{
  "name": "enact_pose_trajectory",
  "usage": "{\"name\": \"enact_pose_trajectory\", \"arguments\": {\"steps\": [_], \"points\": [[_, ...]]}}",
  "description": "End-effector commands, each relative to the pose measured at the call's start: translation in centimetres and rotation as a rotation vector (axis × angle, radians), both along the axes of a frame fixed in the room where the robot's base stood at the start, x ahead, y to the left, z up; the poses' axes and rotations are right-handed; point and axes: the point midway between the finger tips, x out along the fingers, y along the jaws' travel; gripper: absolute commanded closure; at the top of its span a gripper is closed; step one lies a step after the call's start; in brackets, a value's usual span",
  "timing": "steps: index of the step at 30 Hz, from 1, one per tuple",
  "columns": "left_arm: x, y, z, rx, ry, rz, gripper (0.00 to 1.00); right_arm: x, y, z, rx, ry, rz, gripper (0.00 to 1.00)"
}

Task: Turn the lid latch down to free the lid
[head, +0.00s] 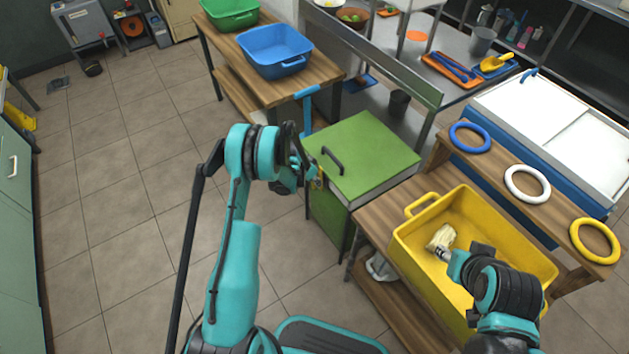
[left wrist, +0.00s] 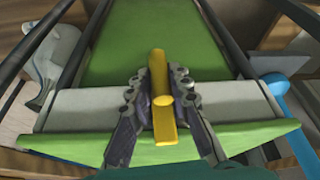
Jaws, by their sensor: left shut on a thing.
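The green press box stands in the middle of the head view, its flat green lid (head: 365,155) closed, with a dark handle (head: 332,160) on top. My left gripper (head: 312,179) is at the box's left side, near the lid edge. In the left wrist view, the yellow lid latch (left wrist: 161,80) runs lengthwise between the two fingers of my left gripper (left wrist: 165,108), which are shut on it. The green box body (left wrist: 150,40) lies behind it. My right gripper (head: 448,256) is over the yellow bin beside a cream-coloured object (head: 441,238); its fingers are unclear.
The yellow bin (head: 408,243) sits on a wooden table right of the box. Blue, white and yellow rings (head: 527,183) lie on a wooden shelf. A blue tub (head: 274,68) stands on a wooden table behind. The tiled floor at the left (head: 120,200) is clear.

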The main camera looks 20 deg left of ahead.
Motion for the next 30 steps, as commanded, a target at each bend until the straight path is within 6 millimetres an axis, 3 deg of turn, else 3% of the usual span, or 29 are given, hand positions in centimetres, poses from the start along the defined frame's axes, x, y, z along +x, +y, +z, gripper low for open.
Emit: {"name": "enact_pose_trajectory", "arguments": {"steps": [30], "points": [[0.51, 0.76, -0.22, -0.454, 0.353, 0.004, 1.00, 0.00, 0.00, 0.00, 0.000, 0.000, 0.000, 0.60]]}}
